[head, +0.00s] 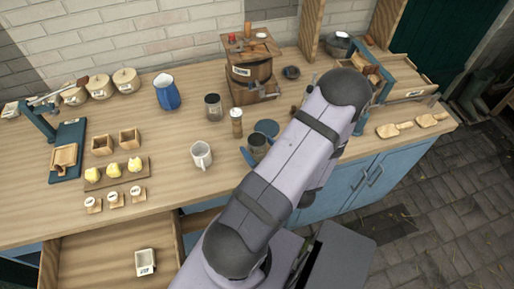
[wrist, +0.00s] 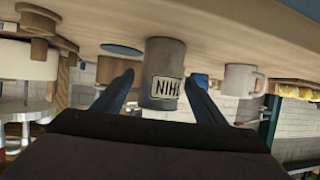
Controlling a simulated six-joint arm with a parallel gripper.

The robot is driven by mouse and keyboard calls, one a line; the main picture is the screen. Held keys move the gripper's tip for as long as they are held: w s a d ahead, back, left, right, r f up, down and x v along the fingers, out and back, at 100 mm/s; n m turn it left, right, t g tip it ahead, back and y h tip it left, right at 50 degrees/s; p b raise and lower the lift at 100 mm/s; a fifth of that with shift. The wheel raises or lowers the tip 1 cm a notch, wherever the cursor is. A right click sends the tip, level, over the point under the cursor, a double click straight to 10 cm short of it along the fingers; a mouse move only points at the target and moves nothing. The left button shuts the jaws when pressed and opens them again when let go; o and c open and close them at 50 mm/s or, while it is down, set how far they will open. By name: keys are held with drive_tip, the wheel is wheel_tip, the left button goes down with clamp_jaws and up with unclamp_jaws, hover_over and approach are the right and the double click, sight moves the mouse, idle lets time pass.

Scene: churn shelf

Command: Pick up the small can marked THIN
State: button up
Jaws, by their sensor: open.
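The small grey can with a pale label reading THIN (wrist: 166,88) stands on the wooden counter, upside down in the wrist view because that picture is inverted. My gripper (wrist: 159,78) is open, with one dark blue finger on each side of the can in the picture. I cannot tell whether the fingertips reach alongside the can or stop short of it. In the head view the grey can (head: 259,144) shows beside my arm, which hides part of it. A bit of a blue finger shows at its left; its label is hidden there.
A white mug (head: 201,155) stands left of the can. A blue disc (head: 267,128) lies just behind it. An open drawer (head: 100,250) juts out at the front left.

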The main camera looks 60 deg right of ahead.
sight(254, 142)
drive_tip(key=shift+w+d+f+p, duration=0.3)
drive_tip(key=shift+w+p, duration=0.2)
drive_tip(key=shift+w, duration=0.1)
drive_tip(key=shift+p+x, duration=0.7)
drive_tip(key=shift+x, duration=1.2)
drive_tip(key=shift+s, duration=0.1)
drive_tip(key=shift+c, duration=0.6)
drive_tip(key=c, duration=1.1)
drive_tip(key=shift+o, duration=0.2)
drive_tip(key=shift+r, duration=0.15)
wheel_tip(254, 142, up, 10)
drive_tip(key=b, duration=0.1)
drive_tip(key=shift+f, duration=0.2)
